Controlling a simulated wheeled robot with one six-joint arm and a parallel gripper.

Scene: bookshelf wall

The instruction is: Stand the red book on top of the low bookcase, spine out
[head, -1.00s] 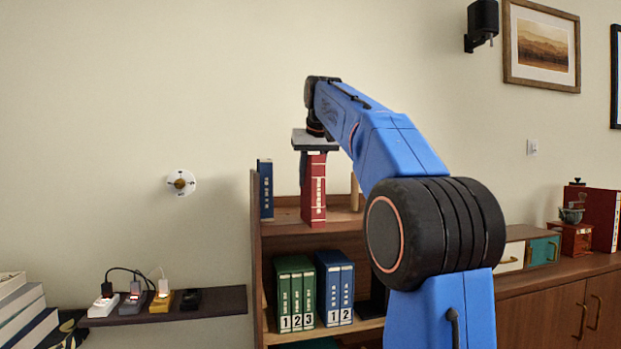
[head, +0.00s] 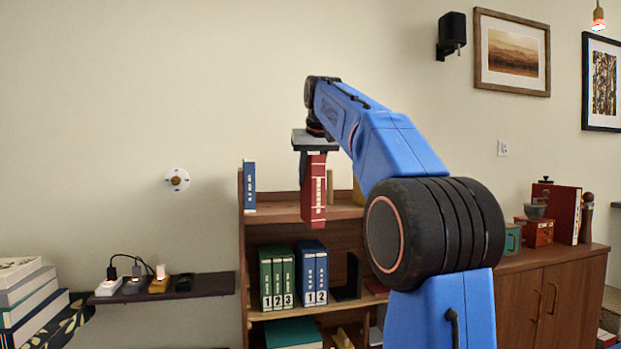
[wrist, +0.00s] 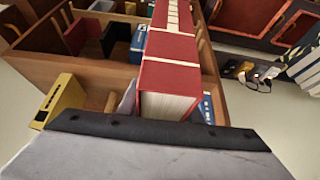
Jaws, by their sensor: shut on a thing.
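The red book (head: 314,190) hangs upright below my gripper (head: 316,153), its spine with white lettering facing the head camera. My gripper is shut on the book's upper end. In the wrist view the red book (wrist: 172,75) runs away from the gripper, its white page edges showing at the near end. The low bookcase (head: 284,214) is brown wood, and its top board lies behind the book in the head view. I cannot tell whether the book's lower end touches anything; it overlaps the bookcase's front edge in the picture.
A blue book (head: 249,187) stands at the bookcase top's left end. A yellow object (wrist: 62,98) shows in the wrist view. Green binders (head: 276,277) and blue binders (head: 311,273) stand on the shelf below. A dark wall shelf (head: 212,284) with chargers is to the left.

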